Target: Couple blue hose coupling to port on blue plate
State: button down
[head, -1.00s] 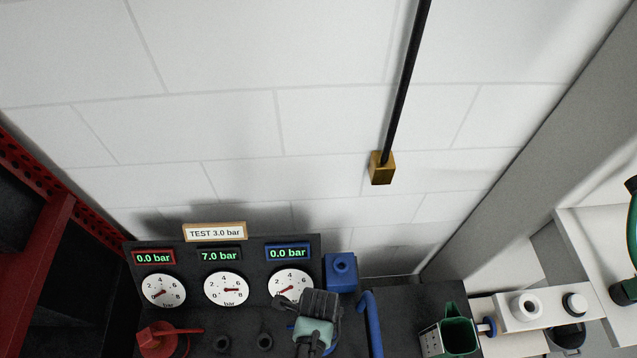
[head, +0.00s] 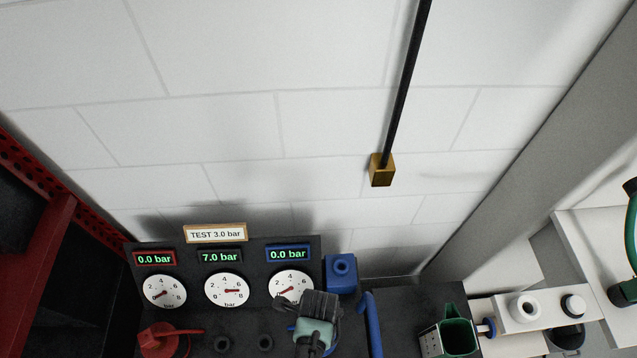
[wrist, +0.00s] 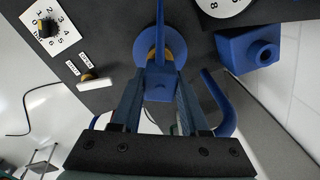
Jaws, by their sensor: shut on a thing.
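In the wrist view my gripper (wrist: 160,88) is shut on a blue block (wrist: 160,92), which looks like the blue hose coupling. A brass-coloured ring and a round blue plate (wrist: 143,47) show right behind it, with a thin blue bar crossing the plate. I cannot tell whether the coupling is seated on a port, because block and fingers hide the joint. In the head view my gripper (head: 314,343) is in front of the black panel, below the blue-framed 0.0 bar display (head: 289,253), and mostly hides the coupling.
A blue box with a round opening (head: 341,273) and a bent blue pipe (head: 373,322) stand close right of my gripper. A red lever fitting (head: 158,341) is at left. A brass block (head: 382,171) hangs on a black rod above. A green container (head: 448,332) stands right.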

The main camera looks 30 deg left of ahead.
jog(key=shift+f, duration=0.2)
jog(key=shift+f+b, duration=1.55)
jog(key=shift+f, duration=0.2)
jog(key=shift+c, duration=1.6)
grip_release()
jog(key=shift+r, duration=0.15)
notch_tip(320, 180, up, 13)
jog(key=shift+f+p, duration=0.15)
jog(key=shift+p, duration=0.3)
